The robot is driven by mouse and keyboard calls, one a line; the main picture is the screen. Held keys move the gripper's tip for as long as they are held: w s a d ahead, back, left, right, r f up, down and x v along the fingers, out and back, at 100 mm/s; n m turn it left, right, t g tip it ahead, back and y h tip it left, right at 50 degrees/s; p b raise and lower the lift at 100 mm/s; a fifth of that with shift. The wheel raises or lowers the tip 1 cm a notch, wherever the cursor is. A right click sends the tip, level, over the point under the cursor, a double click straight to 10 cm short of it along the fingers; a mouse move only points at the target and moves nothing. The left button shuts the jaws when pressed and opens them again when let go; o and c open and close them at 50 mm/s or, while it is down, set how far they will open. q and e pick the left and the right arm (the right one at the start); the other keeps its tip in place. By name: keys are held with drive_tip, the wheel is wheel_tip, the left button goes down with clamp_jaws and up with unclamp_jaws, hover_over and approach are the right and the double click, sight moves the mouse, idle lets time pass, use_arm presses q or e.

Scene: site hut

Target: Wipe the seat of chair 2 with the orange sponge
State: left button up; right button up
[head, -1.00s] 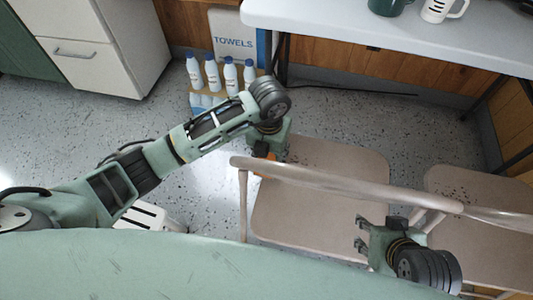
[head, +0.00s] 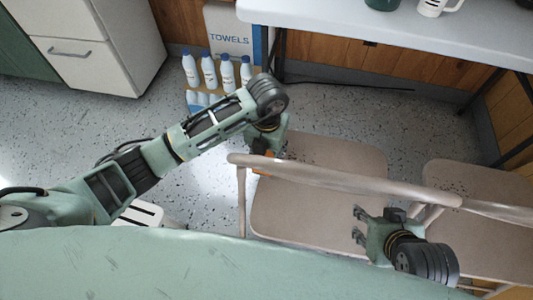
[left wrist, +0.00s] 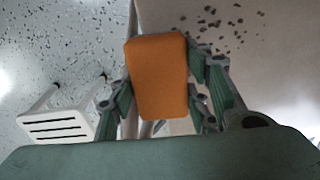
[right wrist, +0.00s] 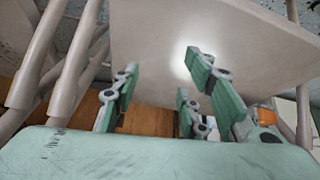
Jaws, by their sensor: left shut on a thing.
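My left gripper (head: 264,146) is shut on the orange sponge (left wrist: 158,76). The sponge fills the middle of the left wrist view; in the head view it is mostly hidden by the gripper and a chair's back rail. The gripper is over the left edge of the nearer beige seat (head: 310,215). I cannot tell whether the sponge touches it. Dark specks show on this seat's far part and on the second beige seat (head: 490,205) at the right. No numbers show on the chairs. My right gripper (head: 360,226) is open and empty near the first seat's right front; it also shows in the right wrist view (right wrist: 158,88).
The chair's tubular back rail (head: 340,180) crosses between me and the seats. A white table (head: 340,28) with mugs stands behind. A towels box (head: 229,30) and several bottles (head: 208,72) are at the back. A white slotted stool (left wrist: 55,126) stands left. Speckled floor is free at centre left.

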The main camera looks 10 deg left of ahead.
drive_tip(key=shift+w, duration=0.1)
use_arm(q)
drive_tip(key=shift+f, duration=0.1)
use_arm(e)
drive_tip(key=shift+w+a+r, duration=0.1)
drive_tip(key=shift+w+a, duration=0.05)
drive_tip(key=shift+w, duration=0.05)
drive_tip(key=shift+w+t, duration=0.1)
drive_tip(key=shift+t, duration=0.2)
use_arm(q)
drive_tip(key=shift+f, duration=0.1)
use_arm(e)
drive_tip(key=shift+w+a+r, duration=0.15)
drive_tip(key=shift+w, duration=0.05)
use_arm(q)
drive_tip(key=shift+f, duration=0.15)
use_arm(e)
drive_tip(key=shift+w+a+r+t, duration=0.1)
drive_tip(key=shift+w+r+t, duration=0.15)
drive_tip(key=shift+w, duration=0.2)
drive_tip(key=shift+w, duration=0.15)
drive_tip(key=shift+t, duration=0.25)
